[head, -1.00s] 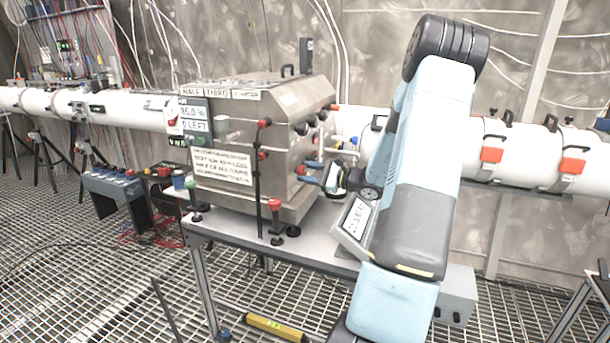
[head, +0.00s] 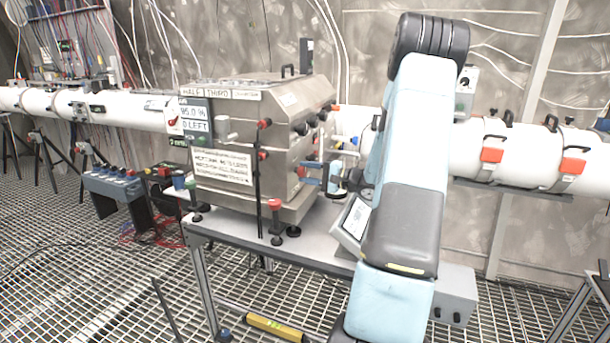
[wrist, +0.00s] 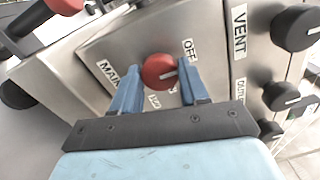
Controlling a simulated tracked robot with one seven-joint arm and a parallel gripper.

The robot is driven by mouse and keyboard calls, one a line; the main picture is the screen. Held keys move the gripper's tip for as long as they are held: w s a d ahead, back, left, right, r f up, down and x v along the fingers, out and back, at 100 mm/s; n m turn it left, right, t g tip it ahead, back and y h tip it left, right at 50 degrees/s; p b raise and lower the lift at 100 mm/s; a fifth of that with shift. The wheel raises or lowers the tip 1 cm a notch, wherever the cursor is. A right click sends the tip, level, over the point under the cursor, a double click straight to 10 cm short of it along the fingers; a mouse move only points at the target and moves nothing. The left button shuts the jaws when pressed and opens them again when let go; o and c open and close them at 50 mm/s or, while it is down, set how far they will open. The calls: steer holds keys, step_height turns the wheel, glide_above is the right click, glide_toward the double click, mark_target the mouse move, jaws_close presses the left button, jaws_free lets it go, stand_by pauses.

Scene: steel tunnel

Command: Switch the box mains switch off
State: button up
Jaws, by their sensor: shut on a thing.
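The steel box (head: 222,135) stands on a metal table in the head view. In the wrist view its mains switch is a round red knob (wrist: 158,69) with a short white mark, on a steel panel with labels reading "MAINS" and "OFF". The mark points right, a little below the OFF label. My gripper (wrist: 160,82) has one blue finger on each side of the knob and is shut on it. In the head view my gripper (head: 333,177) is at the box's right side, and the knob cannot be made out there.
A VENT label (wrist: 240,18) and several black knobs (wrist: 297,28) sit on the panel to the right in the wrist view. A red-capped handle (wrist: 63,5) is at upper left. A tilted display (head: 353,217) stands on the table (head: 325,240) close to my arm.

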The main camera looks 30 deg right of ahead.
steer(key=shift+s+a+f, duration=0.15)
steer(key=shift+s+f, duration=0.05)
steer(key=shift+f, duration=0.1)
steer(key=o, duration=1)
steer(key=shift+r, duration=0.15)
steer(key=shift+o, duration=0.2)
steer(key=shift+d, duration=0.2)
steer(key=v, duration=1.3)
steer(key=shift+s+d, duration=0.15)
steer(key=shift+s, duration=0.05)
